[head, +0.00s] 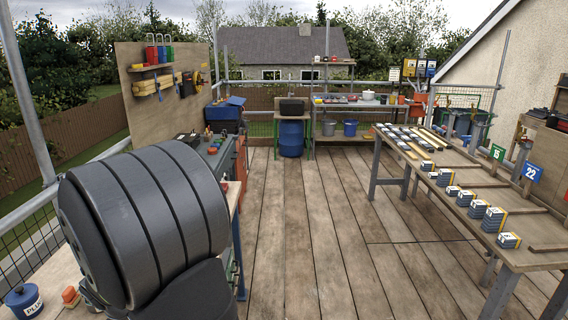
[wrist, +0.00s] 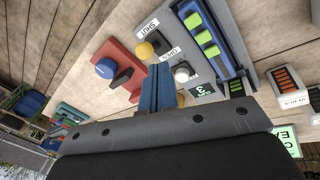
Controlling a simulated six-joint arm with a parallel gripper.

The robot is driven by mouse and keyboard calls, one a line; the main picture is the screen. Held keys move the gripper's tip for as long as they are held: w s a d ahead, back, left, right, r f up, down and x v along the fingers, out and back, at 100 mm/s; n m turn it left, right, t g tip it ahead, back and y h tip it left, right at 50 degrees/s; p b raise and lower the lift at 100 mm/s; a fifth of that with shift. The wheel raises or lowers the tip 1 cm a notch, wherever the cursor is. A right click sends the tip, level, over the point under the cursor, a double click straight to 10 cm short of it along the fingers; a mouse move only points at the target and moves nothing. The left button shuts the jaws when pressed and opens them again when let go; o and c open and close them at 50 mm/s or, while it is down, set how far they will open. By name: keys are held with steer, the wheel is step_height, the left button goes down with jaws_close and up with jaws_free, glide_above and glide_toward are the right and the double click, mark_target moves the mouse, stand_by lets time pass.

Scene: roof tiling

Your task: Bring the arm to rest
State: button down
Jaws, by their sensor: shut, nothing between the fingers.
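My gripper (wrist: 160,85) shows in the wrist view as two blue fingers pressed together with nothing between them. They point over a workbench with a grey control panel (wrist: 208,82). A yellow knob (wrist: 145,50) and a white knob (wrist: 182,74) lie on either side of the fingers in the picture. I cannot tell whether the fingertips touch anything. In the head view my own dark arm link fills the left foreground, and my gripper is not visible there.
In the wrist view, a red box with a blue button (wrist: 106,68) is left of the fingers, and a blue rack with green blocks (wrist: 212,38) is right. In the head view, a wooden table with stacked tiles (head: 485,215) stands right; the plank floor (head: 315,230) between is clear.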

steer(key=shift+a+f+h, duration=0.9)
steer(key=shift+a+h, duration=0.1)
steer(key=shift+a, duration=0.15)
steer(key=shift+a+f+n+h, duration=0.3)
steer(key=shift+a+f+h, duration=0.4)
steer(key=shift+a+h, duration=0.35)
steer(key=a+r+m+g, duration=0.1)
steer(key=a+r+m, duration=0.1)
steer(key=r+m, duration=0.3)
steer(key=w+a+r+m+g, duration=0.1)
steer(key=a+r+m, duration=0.1)
steer(key=r+m, duration=0.4)
step_height(320, 180, up, 4)
steer(key=shift+w+a+r, duration=0.1)
steer(key=shift+w+a, duration=0.05)
steer(key=shift+w, duration=0.1)
steer(key=s+d+f+n+t, duration=0.2)
steer(key=s+f+n, duration=0.1)
steer(key=f+n, duration=0.6)
steer(key=shift+d+f+n, duration=0.15)
steer(key=shift+f+n, duration=0.25)
steer(key=shift+n, duration=0.6)
